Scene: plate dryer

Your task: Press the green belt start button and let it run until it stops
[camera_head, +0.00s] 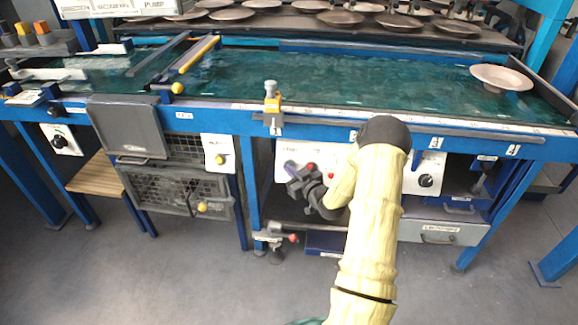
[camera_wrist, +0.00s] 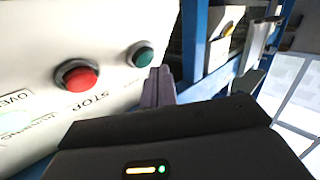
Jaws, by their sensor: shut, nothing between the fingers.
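The green button (camera_wrist: 141,55) sits on a white panel (camera_wrist: 40,40) in the wrist view, to the right of the red stop button (camera_wrist: 77,76). In the head view the panel (camera_head: 340,155) is under the table's front edge and a red button (camera_head: 311,167) shows; I cannot make out the green one there. My gripper (camera_head: 289,166) is in front of the panel's left part. Its shut, empty fingers (camera_wrist: 158,85) show just below and right of the green button; I cannot tell whether they touch. The teal belt (camera_head: 350,80) carries one plate (camera_head: 500,77) at its right end.
A rack (camera_head: 450,38) with several plates stands behind the belt. A yellow-handled bar (camera_head: 197,54) crosses the belt. Blue legs and a grey drawer (camera_head: 440,234) are below.

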